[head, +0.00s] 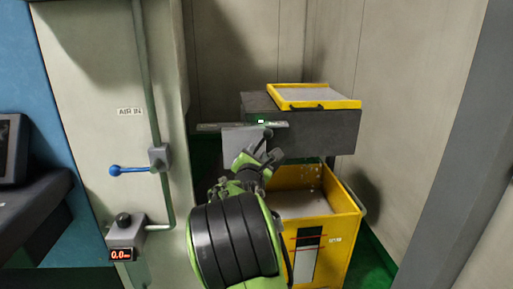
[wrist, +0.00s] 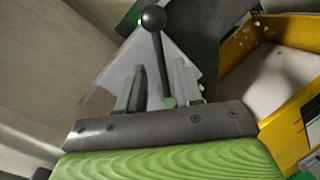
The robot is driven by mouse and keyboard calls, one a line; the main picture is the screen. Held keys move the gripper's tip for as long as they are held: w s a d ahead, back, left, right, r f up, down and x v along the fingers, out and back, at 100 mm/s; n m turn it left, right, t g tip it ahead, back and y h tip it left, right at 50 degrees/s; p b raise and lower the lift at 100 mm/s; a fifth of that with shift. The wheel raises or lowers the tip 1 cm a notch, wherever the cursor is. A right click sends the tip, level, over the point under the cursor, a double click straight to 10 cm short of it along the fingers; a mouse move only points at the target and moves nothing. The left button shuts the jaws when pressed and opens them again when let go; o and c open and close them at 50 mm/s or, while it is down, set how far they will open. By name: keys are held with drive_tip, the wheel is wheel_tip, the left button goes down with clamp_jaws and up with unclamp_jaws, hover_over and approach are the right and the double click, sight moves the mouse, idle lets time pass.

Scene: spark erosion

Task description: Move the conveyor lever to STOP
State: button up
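The conveyor lever (wrist: 158,50) is a dark rod with a black ball knob, rising from a small green pivot in the wrist view. Behind it is a pale grey plate (wrist: 108,75). My gripper (wrist: 156,85) is open, with one finger to each side of the lever's rod in that view. Gaps show between the rod and both fingers, so it is not gripped. In the head view my gripper (head: 253,161) is in front of the grey plate (head: 236,140) and hides much of the lever area. No STOP marking can be read.
A yellow bin (head: 346,225) stands below a dark grey box with a yellow-rimmed tray (head: 310,104) on top. At left, a cabinet carries a blue-handled valve (head: 130,170) under an AIR IN label, and a red display (head: 121,254). A grey post (head: 440,150) stands at right.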

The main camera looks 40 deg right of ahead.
sight(258, 147)
drive_tip(key=x, duration=0.5)
drive_tip(key=shift+w+d, duration=0.25)
drive_tip(key=shift+d, duration=0.05)
clamp_jaws()
